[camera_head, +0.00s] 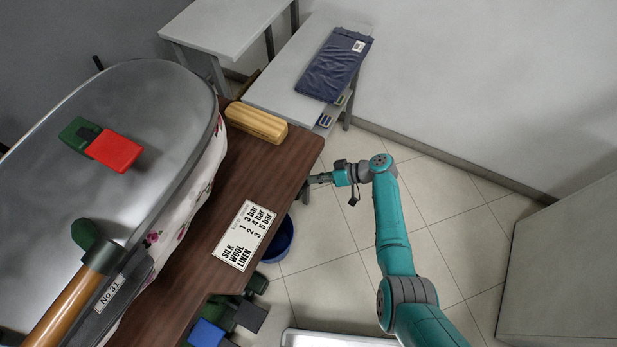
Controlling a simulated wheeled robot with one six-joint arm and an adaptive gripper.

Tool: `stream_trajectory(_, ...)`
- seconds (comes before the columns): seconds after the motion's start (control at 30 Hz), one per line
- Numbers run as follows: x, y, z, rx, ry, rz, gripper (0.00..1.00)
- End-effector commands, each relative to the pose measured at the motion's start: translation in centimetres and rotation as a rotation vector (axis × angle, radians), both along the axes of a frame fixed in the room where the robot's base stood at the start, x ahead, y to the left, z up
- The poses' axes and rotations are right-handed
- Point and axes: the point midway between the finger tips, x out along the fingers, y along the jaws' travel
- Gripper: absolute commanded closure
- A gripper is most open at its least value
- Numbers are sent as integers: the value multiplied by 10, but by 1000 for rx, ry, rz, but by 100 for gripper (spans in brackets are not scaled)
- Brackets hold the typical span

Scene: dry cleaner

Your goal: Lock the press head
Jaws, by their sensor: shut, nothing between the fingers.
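The press head (150,105), a large grey metal shape with a rounded end, lies over floral cloth (205,180) at the left. A red block (114,150) joined to a green block (75,133) sits on its top; I cannot tell whether this is the lock. A wooden bar handle (70,305) with a green end and a "No 31" tag is at the lower left. My gripper (312,180) is shut and empty, beside the right edge of the brown table (215,200), well apart from the press head.
A yellow-tan block (257,122) and a silk, wool and linen pressure card (245,235) lie on the brown table. A blue bucket (278,245) stands below its edge. A bagged dark garment (335,65) lies on a grey table behind. Tiled floor is open at the right.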

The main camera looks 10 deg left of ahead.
Motion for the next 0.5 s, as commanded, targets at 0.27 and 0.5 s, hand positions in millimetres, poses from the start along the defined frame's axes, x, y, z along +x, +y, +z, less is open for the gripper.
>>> stream_trajectory(0.27, -2, 1, -8, -2, -6, 0, 100)
stream_trajectory(0.5, -2, 1, -9, -2, -7, 0, 100)
